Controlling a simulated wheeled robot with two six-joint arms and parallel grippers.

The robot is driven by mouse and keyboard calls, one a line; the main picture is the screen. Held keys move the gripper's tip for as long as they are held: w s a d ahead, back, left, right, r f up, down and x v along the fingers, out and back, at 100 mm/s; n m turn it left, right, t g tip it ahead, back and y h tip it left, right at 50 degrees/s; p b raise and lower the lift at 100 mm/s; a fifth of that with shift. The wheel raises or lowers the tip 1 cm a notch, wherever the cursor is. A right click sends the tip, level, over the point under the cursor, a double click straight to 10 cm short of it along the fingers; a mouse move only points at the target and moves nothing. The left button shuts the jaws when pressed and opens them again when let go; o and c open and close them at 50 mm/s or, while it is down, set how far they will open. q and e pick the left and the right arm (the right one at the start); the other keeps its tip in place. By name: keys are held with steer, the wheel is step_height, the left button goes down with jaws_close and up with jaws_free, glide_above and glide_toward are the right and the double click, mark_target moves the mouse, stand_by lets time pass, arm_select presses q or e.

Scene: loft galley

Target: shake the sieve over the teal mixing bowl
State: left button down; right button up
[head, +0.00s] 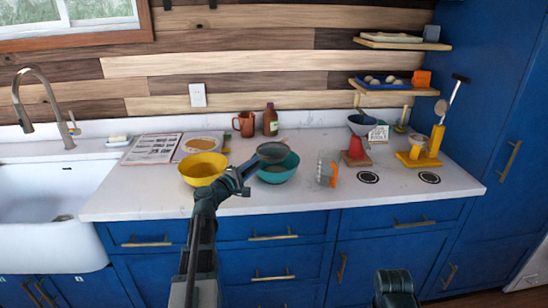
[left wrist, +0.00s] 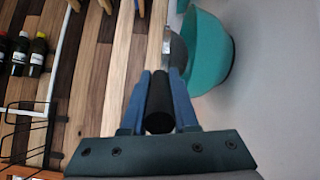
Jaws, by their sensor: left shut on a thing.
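The teal mixing bowl (head: 279,174) stands on the white counter, and its side shows in the left wrist view (left wrist: 212,50). The sieve (head: 272,151), with a dark grey round head, is over the back left part of the bowl, partly covering its opening. My left gripper (head: 244,177) is shut on the sieve's black handle, left of the bowl; the handle (left wrist: 160,100) lies between the blue fingers in the left wrist view. The sieve's contents cannot be made out. My right gripper is not in view; only a part of my right arm shows at the bottom.
A yellow bowl (head: 203,168) stands close left of the teal bowl. An orange-and-grey object (head: 327,173) and a red cone (head: 356,148) stand to the right. A copper mug (head: 244,124) and brown bottle (head: 270,120) are behind. The sink (head: 48,205) is far left.

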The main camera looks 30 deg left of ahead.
arm_select(q)
steer(key=shift+d, duration=0.55)
stand_by(0.9)
steer(key=shift+a+r, duration=0.1)
steer(key=shift+r, duration=0.05)
